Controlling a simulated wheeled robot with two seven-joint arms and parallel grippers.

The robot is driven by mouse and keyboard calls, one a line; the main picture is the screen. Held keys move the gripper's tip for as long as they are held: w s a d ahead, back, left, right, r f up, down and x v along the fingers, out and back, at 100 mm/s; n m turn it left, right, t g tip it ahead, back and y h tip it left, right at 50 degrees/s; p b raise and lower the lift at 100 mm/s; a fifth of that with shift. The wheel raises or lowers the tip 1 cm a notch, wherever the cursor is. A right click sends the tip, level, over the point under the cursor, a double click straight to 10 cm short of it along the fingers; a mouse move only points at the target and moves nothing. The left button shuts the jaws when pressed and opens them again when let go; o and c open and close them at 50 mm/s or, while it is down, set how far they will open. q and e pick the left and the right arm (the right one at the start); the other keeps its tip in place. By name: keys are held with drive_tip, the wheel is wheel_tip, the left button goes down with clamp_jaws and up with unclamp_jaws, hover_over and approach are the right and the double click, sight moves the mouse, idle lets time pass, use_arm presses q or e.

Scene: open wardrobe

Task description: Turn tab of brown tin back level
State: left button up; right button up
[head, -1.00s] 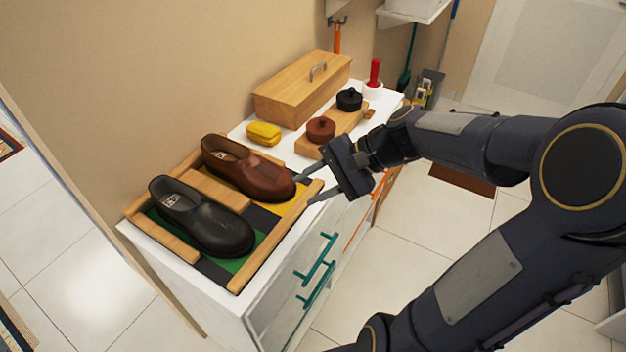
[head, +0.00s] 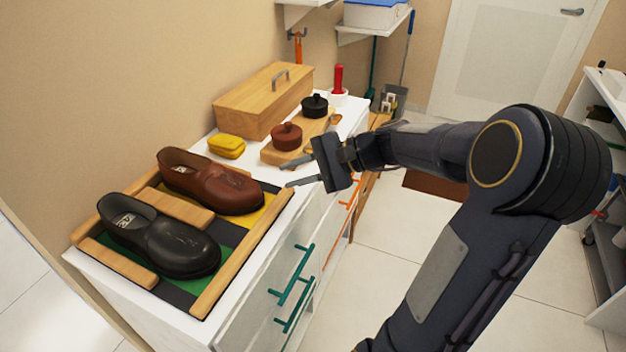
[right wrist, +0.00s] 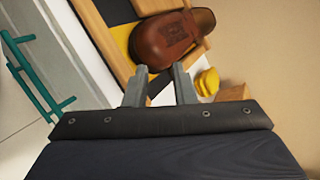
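The brown tin (head: 287,136) is a low round tin with a small knob on its lid. It sits on a wooden board (head: 270,155) on the white cabinet top, in the head view. I cannot make out its tab clearly. My right gripper (head: 285,176) is open and empty, in front of the tin and closer to the brown shoe, apart from both. In the right wrist view its two fingers (right wrist: 160,68) are spread over the white top, with the shoe beyond. The tin is not visible there. My left gripper is not in view.
A black tin (head: 315,105) stands behind the brown one on the board. Green handles (head: 293,275) stick out from the cabinet front.

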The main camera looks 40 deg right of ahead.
drive_tip(key=w+d+f+m+t+h+b, duration=0.15)
drive_tip(key=d+f+t+b, duration=0.25)
drive_tip(key=d, duration=0.5)
drive_tip(key=w+d+f+m+t+b, duration=0.25)
drive_tip(key=d+b, duration=0.25)
drive_tip(key=d, duration=0.3)
drive_tip(key=shift+t, duration=0.35)
drive_tip(key=x, duration=0.6)
drive_tip(key=shift+w+a+f, duration=0.1)
drive_tip(key=shift+w+f, duration=0.15)
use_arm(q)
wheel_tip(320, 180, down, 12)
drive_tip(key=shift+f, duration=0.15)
use_arm(e)
drive_tip(key=shift+c, duration=0.2)
use_arm(q)
drive_tip(key=shift+b, duration=0.3)
use_arm(e)
clamp_jaws()
